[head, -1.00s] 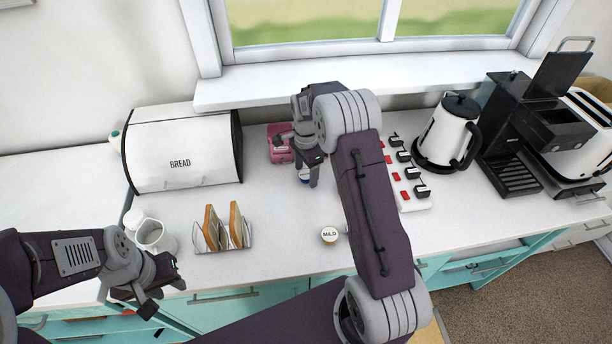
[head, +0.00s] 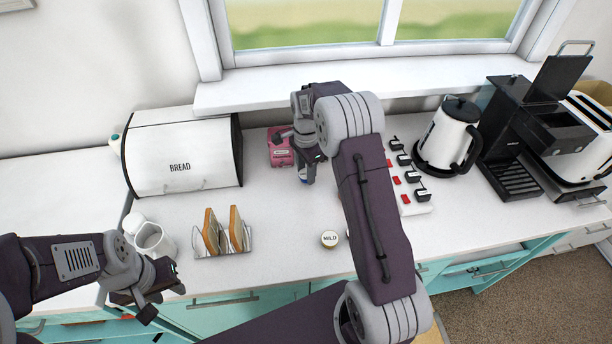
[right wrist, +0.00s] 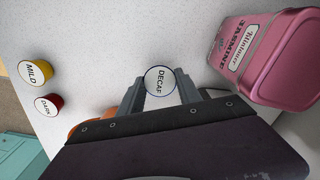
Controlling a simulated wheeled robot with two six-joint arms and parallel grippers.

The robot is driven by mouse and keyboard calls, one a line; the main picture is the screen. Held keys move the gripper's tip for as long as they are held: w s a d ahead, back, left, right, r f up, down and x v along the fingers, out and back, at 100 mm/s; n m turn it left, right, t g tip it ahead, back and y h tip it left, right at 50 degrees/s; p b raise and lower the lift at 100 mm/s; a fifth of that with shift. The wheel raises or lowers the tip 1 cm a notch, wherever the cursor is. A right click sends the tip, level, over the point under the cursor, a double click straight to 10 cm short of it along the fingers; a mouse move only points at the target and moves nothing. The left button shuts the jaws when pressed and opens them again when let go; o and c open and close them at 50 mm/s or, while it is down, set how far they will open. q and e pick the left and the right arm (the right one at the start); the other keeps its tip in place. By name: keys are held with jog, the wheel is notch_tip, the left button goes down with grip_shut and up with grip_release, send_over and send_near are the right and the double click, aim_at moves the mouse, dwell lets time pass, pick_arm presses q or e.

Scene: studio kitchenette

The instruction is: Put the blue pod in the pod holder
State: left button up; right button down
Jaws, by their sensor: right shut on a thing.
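The blue pod (right wrist: 160,81), with a white lid marked DECAF and a blue rim, sits between the fingers of my right gripper (right wrist: 160,92) in the right wrist view. The gripper is shut on it. In the head view my right gripper (head: 307,180) is low over the counter beside a pink tin, and only a bit of blue shows at its fingertips. I cannot tell whether the pod still touches the counter. My left gripper (head: 150,290) is at the front left, apparently empty; its jaw opening is unclear. I cannot clearly make out a pod holder.
The pink tin (right wrist: 268,55) stands close to my right gripper. A yellow MILD pod (head: 329,239) and a red DARK pod (right wrist: 48,105) lie nearby. A toast rack (head: 223,240), power strip (head: 416,209), kettle (head: 447,135) and black coffee machine (head: 512,135) with raised lid stand around.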

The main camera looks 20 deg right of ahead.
notch_tip(320, 180, up, 2)
jog(key=s+r+b, duration=0.2)
jog(key=s+r, duration=0.5)
jog(key=s, duration=0.4)
jog(key=shift+s+d, duration=0.15)
jog(key=shift+s, duration=0.2)
jog(key=shift+r, duration=0.1)
